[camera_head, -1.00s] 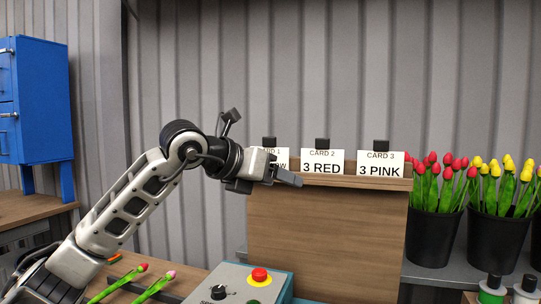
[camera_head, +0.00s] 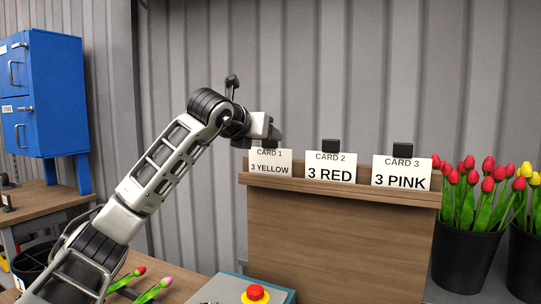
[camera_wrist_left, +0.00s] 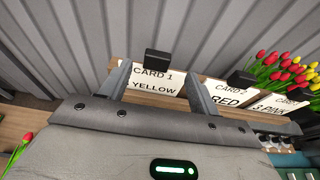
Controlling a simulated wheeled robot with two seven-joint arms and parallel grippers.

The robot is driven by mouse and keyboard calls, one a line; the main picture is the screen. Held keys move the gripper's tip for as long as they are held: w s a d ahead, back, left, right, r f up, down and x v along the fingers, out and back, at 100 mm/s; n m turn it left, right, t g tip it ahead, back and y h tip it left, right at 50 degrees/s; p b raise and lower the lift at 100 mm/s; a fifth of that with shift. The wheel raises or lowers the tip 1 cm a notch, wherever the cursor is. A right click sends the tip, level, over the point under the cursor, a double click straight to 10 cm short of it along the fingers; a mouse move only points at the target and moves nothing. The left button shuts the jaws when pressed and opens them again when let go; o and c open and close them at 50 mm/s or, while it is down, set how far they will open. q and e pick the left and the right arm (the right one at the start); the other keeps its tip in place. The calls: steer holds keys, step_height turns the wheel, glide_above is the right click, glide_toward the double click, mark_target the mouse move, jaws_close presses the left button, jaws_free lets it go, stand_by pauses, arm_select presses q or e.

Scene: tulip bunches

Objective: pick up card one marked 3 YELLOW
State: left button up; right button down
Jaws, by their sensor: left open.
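Card one, white and marked "CARD 1 3 YELLOW" (camera_head: 270,164), stands upright in the wooden rack (camera_head: 330,195) at its left end, with a dark block at its top edge. My left gripper (camera_head: 272,138) is open above and at the top of this card. In the left wrist view the card (camera_wrist_left: 152,86) shows between the two open fingers (camera_wrist_left: 160,88), its black block (camera_wrist_left: 158,57) beyond them. I cannot tell whether the fingers touch it. My right gripper is not in view.
Card two, "3 RED" (camera_head: 330,170), and card three, "3 PINK" (camera_head: 402,175), stand to the right in the rack. Black buckets of tulips (camera_head: 466,245) are at the right. A red button (camera_head: 255,293) is on a box below. A blue cabinet (camera_head: 45,90) is at the left.

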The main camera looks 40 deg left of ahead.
mark_target(269, 148)
arm_select(q)
steer(key=shift+f+p+x, duration=0.1)
steer(key=shift+p+x, duration=0.45)
steer(key=shift+x, duration=1.15)
steer(key=shift+f+p+x, duration=0.15)
steer(key=shift+p+x, duration=0.4)
steer(key=shift+x, duration=1.15)
steer(key=shift+s+a, duration=0.1)
steer(key=shift+s, duration=0.05)
steer(key=c, duration=1.1)
